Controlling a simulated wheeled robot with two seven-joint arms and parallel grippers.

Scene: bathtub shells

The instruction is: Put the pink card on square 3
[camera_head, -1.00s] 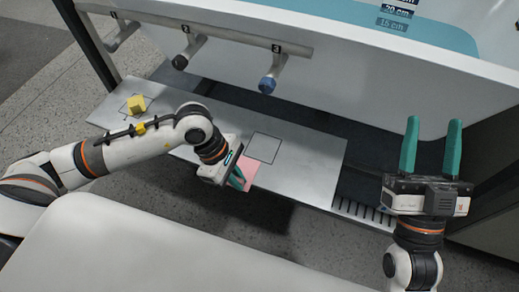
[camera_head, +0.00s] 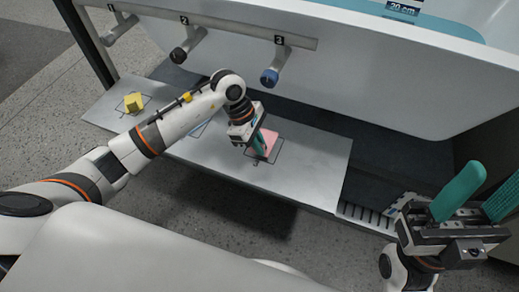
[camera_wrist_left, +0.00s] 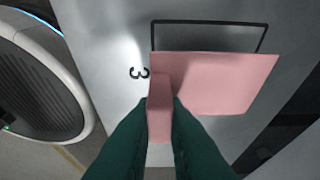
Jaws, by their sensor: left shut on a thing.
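The pink card (camera_head: 269,143) is in my left gripper (camera_head: 260,150), at the outlined square 3 (camera_head: 279,158) on the grey shelf. In the left wrist view the pink card (camera_wrist_left: 220,82) has a raised pink tab between my left fingertips (camera_wrist_left: 160,106). The card covers much of the square 3 outline (camera_wrist_left: 212,24) and is turned a little from it; its far part shows bare. I cannot tell whether the card touches the shelf. The printed 3 (camera_wrist_left: 139,73) is beside the card. My right gripper (camera_head: 477,200) is open and empty at the right.
The grey shelf (camera_head: 315,165) runs along the white tub. A yellow block (camera_head: 133,102) sits on a square at its left end. A blue-edged thing (camera_head: 199,129) shows partly behind my left arm.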

